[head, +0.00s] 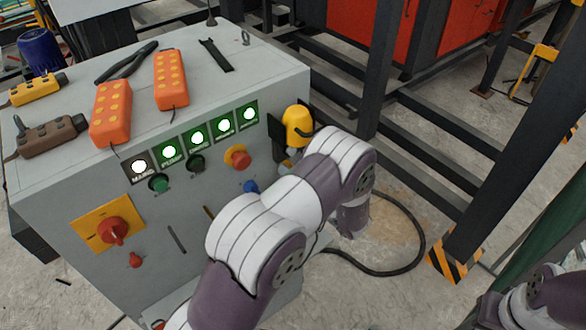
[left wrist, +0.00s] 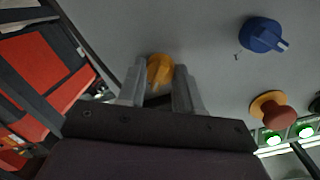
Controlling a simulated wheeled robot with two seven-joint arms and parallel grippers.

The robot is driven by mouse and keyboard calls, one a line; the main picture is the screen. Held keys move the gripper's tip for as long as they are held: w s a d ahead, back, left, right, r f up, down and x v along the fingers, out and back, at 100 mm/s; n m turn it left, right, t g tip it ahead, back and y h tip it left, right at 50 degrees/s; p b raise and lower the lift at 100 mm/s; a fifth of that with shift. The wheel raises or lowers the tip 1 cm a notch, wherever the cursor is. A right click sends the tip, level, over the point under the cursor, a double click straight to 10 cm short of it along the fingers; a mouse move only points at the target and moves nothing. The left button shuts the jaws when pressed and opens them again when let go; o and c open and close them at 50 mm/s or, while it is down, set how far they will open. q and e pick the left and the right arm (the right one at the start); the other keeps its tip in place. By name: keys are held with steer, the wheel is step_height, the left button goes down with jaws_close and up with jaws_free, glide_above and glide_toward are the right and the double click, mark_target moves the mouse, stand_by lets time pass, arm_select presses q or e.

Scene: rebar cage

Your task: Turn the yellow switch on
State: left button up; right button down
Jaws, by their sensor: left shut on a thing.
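The yellow switch (left wrist: 160,68) is a small rounded knob on the grey panel, seen between the fingers in the left wrist view. My left gripper (left wrist: 158,84) is shut on it, one grey finger on each side. The knob's lower part is hidden by the gripper, so its turn angle cannot be told. In the head view my left arm crosses in front of the cabinet's right side and hides the switch and most of the gripper. My right gripper is not in view; only part of my right arm shows at the bottom right.
The grey cabinet (head: 60,215) carries a blue switch (left wrist: 262,36), a red button (left wrist: 270,110), a red rotary switch (head: 115,230) and several lit lamps (head: 197,138). A yellow plug-like part (head: 297,122) sits at its right edge. Orange remotes (head: 112,112) lie on top. Dark steel beams (head: 425,120) stand right.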

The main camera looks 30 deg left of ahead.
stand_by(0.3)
arm_select(q)
steer(key=o, duration=1)
steer(key=shift+o, duration=0.2)
steer(key=shift+d, duration=0.15)
steer(key=b+v, duration=0.2)
steer(key=v, duration=1)
steer(key=shift+d, duration=0.2)
